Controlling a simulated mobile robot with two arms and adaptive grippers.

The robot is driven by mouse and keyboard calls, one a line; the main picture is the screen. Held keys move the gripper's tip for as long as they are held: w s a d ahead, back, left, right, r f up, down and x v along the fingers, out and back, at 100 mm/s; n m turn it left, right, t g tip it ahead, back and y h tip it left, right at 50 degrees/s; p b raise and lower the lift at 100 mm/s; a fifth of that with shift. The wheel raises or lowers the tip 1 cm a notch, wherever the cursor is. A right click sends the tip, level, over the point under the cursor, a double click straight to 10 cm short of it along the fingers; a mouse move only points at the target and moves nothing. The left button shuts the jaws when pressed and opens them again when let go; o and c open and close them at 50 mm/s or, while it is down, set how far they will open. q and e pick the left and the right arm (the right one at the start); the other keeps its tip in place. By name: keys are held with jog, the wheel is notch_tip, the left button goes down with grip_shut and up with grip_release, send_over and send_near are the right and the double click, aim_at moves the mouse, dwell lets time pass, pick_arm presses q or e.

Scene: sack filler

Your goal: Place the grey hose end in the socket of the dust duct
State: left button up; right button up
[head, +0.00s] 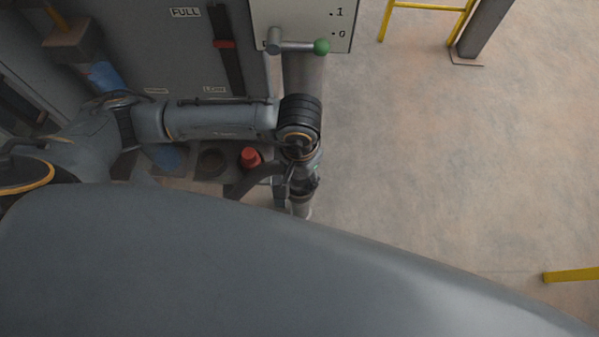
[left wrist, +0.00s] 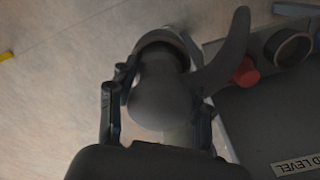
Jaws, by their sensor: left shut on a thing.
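My left gripper (head: 297,192) is shut on the grey hose end (left wrist: 160,95), with one finger on each side of it in the left wrist view. A dark curved hose (left wrist: 230,50) runs up from it on the right; it also shows in the head view (head: 258,178), left of the gripper. A pale ring (left wrist: 165,36) shows at the far end of the held piece; I cannot tell whether it belongs to the hose end or lies beyond it. An open dark round socket (left wrist: 288,47) sits on the machine, apart from the hose end; it shows in the head view (head: 212,162). My right gripper is not in view.
A red cap (head: 250,157) stands beside the round socket. Yellow rails (head: 425,6) stand at the back.

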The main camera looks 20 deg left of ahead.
pick_arm(q)
jog(key=o, duration=1.2)
jog(key=shift+r+p, duration=0.2)
jog(key=shift+p, duration=0.2)
notch_tip(320, 180, up, 11)
jog(key=p, duration=0.4)
jog(key=shift+f, duration=0.1)
jog(key=shift+r, duration=0.5)
